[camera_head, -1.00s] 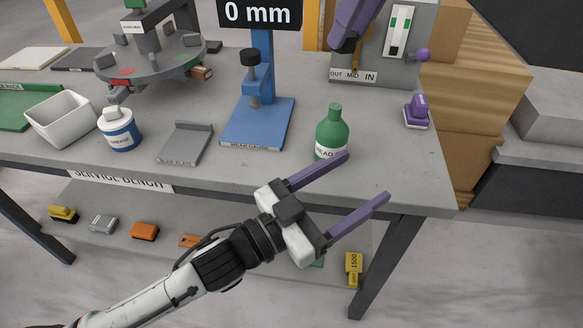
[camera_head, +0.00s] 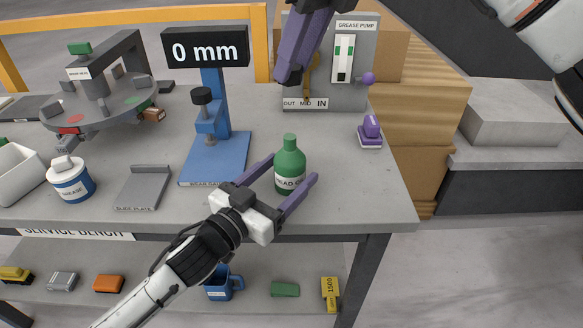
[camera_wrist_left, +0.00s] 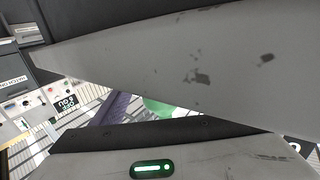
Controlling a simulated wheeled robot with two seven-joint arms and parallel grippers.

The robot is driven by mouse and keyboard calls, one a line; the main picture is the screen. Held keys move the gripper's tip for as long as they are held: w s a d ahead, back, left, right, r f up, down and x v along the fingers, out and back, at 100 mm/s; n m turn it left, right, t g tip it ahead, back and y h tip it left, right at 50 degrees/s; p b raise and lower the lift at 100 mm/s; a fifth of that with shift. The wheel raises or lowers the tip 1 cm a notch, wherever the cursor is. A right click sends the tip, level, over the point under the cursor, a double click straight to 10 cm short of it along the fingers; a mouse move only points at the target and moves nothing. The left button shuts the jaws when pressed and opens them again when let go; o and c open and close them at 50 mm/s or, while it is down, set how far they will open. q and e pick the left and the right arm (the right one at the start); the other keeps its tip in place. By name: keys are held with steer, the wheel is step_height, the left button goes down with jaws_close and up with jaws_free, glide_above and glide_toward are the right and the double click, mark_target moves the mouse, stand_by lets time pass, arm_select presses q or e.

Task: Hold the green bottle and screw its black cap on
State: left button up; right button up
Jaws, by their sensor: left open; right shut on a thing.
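The green bottle (camera_head: 290,165) stands upright near the bench's front right edge, its neck bare with no cap on it. My left gripper (camera_head: 293,168) is open, with its purple fingers reaching along both sides of the bottle; I cannot tell whether they touch it. In the left wrist view, a pale arm surface hides most of the scene, leaving a bit of green bottle (camera_wrist_left: 157,107) and a purple finger. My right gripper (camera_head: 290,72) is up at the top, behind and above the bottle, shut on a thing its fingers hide. The black cap is not visible.
Behind are a blue gauge (camera_head: 215,155) reading 0 mm and the grease pump (camera_head: 358,85). A purple-handled stamp (camera_head: 370,132) stands right of the bottle. A grey plate (camera_head: 144,187) and grease tub (camera_head: 70,180) lie left. The bench is clear just right of the bottle.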

arm_select(q)
steer(key=shift+x, duration=1.2)
steer(key=c, duration=1.6)
arm_select(e)
steer(key=shift+f, duration=0.25)
glide_above(286, 135)
steer(key=s+d, duration=0.1)
steer(key=d, duration=0.1)
steer(key=shift+s+a+f, duration=0.1)
steer(key=shift+a+f, duration=0.05)
steer(key=shift+f, duration=1.75)
steer(key=shift+a+f, duration=0.1)
steer(key=shift+f, duration=1.8)
steer(key=shift+f, duration=0.45)
steer(key=shift+f, duration=0.3)
steer(key=shift+f, duration=0.35)
